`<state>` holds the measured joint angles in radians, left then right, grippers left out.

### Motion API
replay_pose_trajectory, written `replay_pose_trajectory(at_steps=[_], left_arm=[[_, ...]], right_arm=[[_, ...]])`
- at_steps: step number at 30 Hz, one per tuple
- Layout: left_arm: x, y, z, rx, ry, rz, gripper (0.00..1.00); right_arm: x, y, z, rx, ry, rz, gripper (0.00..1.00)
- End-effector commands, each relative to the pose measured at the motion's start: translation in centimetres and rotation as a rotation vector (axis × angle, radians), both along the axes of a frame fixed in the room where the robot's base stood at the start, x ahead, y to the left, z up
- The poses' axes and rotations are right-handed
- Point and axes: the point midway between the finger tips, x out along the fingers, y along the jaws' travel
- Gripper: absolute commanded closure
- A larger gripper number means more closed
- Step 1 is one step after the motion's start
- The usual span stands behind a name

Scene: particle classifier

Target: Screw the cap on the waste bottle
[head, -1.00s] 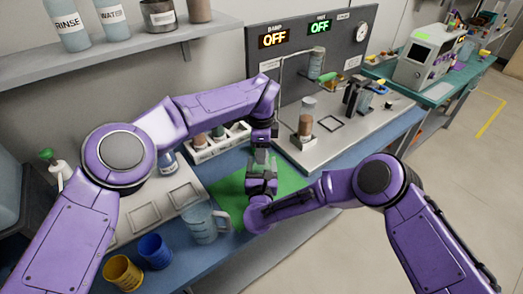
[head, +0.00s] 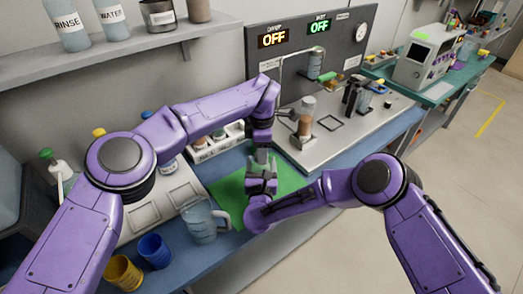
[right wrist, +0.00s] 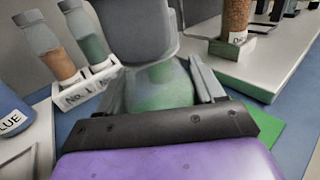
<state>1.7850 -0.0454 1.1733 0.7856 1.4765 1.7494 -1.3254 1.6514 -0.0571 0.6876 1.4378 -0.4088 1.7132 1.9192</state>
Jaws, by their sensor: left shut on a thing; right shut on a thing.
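The waste bottle (right wrist: 152,88) is clear, with a greenish tint, in the right wrist view. My right gripper (head: 262,172) is shut on it, with a finger on each side, above the green mat (head: 228,190). My left gripper (head: 261,148) is shut directly above the bottle, pointing down. Its grey body (right wrist: 138,30) covers the top of the bottle in the right wrist view. The cap is hidden between my left fingers and the bottle top, so I cannot tell how it sits.
A white rack (right wrist: 88,88) with several tubes stands behind my grippers. A metal station (head: 340,140) with a brown-filled bottle (head: 305,122) is to the right. A clear jug (head: 200,222), blue cup (head: 155,250) and yellow cup (head: 124,272) stand at the front left.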

Motion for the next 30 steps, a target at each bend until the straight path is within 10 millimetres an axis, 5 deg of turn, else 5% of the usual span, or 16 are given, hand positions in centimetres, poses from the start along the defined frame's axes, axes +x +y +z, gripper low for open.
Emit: replay_pose_trajectory(at_steps=[5,6,9,19,30], left_arm=[[-0.2,-0.1,-0.1,-0.003,0.005,-0.082,0.97],[-0.1,-0.1,-0.1,-0.003,0.004,-0.082,0.57],[-0.1,-0.1,-0.1,-0.002,0.003,-0.081,0.35],[0.0,0.0,0.4,-0.001,-0.002,-0.078,0.35],[0.1,0.0,4.6,0.000,-0.002,-0.078,0.35]], right_arm=[[0.1,-0.1,0.0,-0.002,0.000,-0.002,1.00],[0.1,-0.1,0.0,-0.002,0.000,-0.002,1.00],[0.1,-0.1,0.0,-0.002,-0.001,-0.001,1.00],[0.0,-0.1,0.0,-0.001,-0.001,-0.001,1.00],[0.0,-0.1,0.0,-0.001,-0.001,-0.001,1.00]])
